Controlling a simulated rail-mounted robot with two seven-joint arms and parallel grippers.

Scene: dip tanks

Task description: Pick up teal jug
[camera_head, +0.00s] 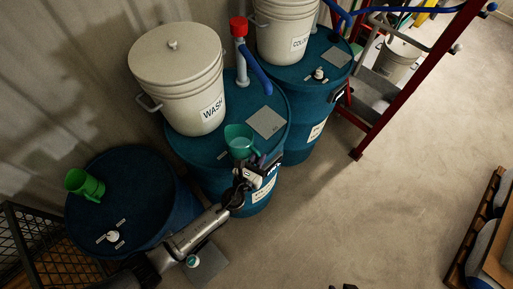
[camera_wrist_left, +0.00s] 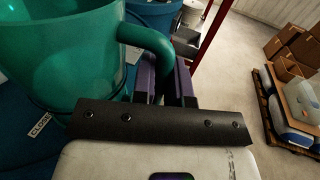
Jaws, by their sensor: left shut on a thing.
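The teal jug (camera_head: 238,138) is at the front part of the middle blue drum's top, upright as far as I can see. In the left wrist view the jug (camera_wrist_left: 68,55) fills the upper left, its handle curving down between the purple-lined fingers. My left gripper (camera_head: 262,165) is shut on the jug's handle; it also shows in the left wrist view (camera_wrist_left: 165,82). I cannot tell whether the jug's base touches the drum. My right gripper is not clearly seen; only a small dark piece shows at the bottom edge of the head view.
A white WASH bucket (camera_head: 178,85) and a red-capped pump (camera_head: 239,27) stand on the middle drum (camera_head: 270,110). A green jug (camera_head: 85,185) sits on the left drum (camera_head: 145,180). A red ladder frame (camera_head: 415,85) stands right. The floor at centre right is clear; a loaded pallet (camera_head: 485,240) lies beyond.

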